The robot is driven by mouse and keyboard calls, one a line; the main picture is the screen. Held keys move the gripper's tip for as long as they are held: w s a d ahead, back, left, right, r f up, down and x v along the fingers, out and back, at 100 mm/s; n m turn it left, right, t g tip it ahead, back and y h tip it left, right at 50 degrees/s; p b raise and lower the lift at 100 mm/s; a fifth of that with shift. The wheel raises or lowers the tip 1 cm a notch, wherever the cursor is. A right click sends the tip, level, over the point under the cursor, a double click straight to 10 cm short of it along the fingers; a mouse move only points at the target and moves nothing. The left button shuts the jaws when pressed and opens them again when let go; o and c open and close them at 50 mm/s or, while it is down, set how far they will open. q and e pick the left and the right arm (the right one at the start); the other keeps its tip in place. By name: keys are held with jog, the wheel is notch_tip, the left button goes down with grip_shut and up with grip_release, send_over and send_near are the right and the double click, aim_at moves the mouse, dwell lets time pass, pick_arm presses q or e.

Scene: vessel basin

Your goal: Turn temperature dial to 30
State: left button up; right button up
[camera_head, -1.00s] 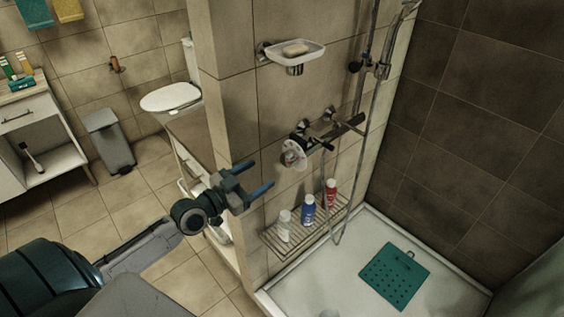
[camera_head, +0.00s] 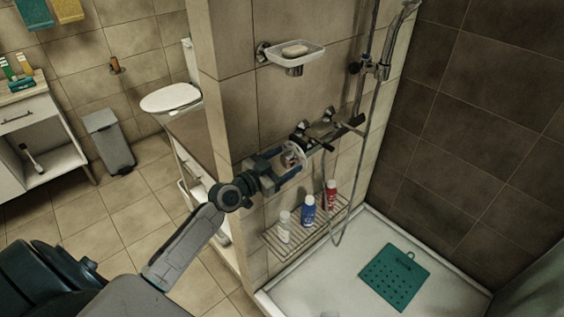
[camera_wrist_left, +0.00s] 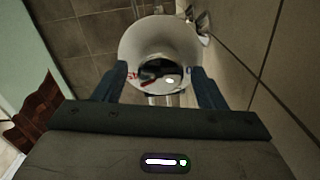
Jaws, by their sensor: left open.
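The temperature dial (camera_head: 294,156) is a round pale disc at the left end of the shower mixer bar (camera_head: 326,136). In the left wrist view the dial (camera_wrist_left: 158,62) shows face-on, a white ring with red and dark marks around a shiny dark centre. I cannot read the setting. My left gripper (camera_head: 291,160) is open in front of the dial, its fingers on either side of it. In the left wrist view the gripper's blue fingers (camera_wrist_left: 158,78) flank the lower half of the ring; I cannot tell whether they touch it. My right gripper is out of view.
A wire shelf (camera_head: 272,240) with several bottles hangs below the mixer. A soap dish (camera_head: 312,54) is on the wall above. A shower hose (camera_head: 350,195) hangs to the right. A green mat (camera_head: 396,274) lies in the shower tray (camera_head: 335,293).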

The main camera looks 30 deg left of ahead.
pick_arm(q)
jog(key=c, duration=1)
jog(key=shift+n, duration=0.4)
jog(key=n, duration=0.7)
jog(key=shift+a, duration=0.1)
jog(key=n, duration=0.5)
jog(key=shift+w+f+p, duration=0.1)
jog(key=shift+p, duration=0.2)
jog(key=n+p, duration=0.1)
jog(key=n, duration=0.3)
jog(key=shift+a+f+n, duration=0.1)
jog(key=shift+n, duration=0.3)
